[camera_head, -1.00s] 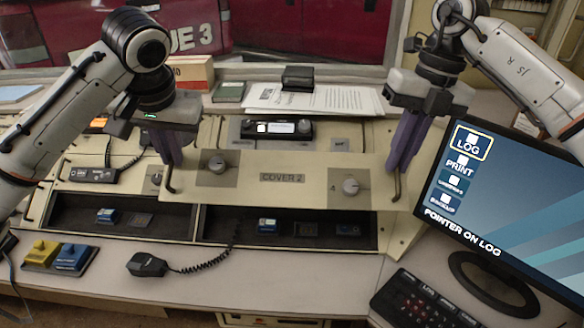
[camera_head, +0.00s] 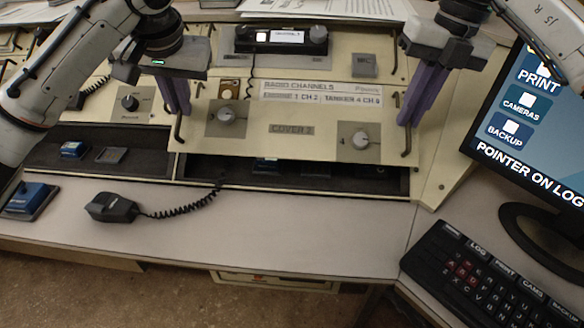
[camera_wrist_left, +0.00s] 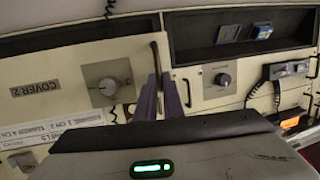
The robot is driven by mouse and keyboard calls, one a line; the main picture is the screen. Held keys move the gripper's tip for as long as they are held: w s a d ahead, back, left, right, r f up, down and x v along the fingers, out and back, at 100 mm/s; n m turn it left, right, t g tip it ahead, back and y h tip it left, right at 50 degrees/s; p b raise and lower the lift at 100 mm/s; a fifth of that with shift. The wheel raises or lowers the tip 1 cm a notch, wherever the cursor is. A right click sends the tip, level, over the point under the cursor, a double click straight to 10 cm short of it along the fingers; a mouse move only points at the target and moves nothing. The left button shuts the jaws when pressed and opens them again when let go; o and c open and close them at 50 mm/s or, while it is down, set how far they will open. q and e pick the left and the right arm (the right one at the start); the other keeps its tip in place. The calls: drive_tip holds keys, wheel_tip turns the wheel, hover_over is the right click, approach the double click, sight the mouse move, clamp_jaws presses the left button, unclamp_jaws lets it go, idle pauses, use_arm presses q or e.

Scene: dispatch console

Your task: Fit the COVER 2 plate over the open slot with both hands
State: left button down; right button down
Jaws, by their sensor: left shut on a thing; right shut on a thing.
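The COVER 2 plate (camera_head: 325,151) is a cream panel with two knobs on grey squares and a grey label. In the head view it lies across the upper part of the dark open slot (camera_head: 385,181), whose front strip still shows below the plate's front edge. My left gripper (camera_head: 180,108) is shut on the plate's left handle; its purple fingers at the handle also show in the left wrist view (camera_wrist_left: 160,95). My right gripper (camera_head: 410,120) is shut on the right handle. I cannot tell whether the plate touches the slot's rim.
A handset (camera_head: 112,207) with a coiled cord lies on the desk in front of the slot. A monitor (camera_head: 530,125) and a keyboard (camera_head: 490,275) stand at the right. Another dark recess (camera_head: 120,180) with small blue items lies left of the plate.

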sight(187, 129)
use_arm(q)
drive_tip(key=shift+r, duration=0.15)
use_arm(e)
drive_tip(key=shift+s+a+r, duration=0.1)
drive_tip(key=shift+s+r, duration=0.05)
drive_tip(key=shift+f, duration=0.2)
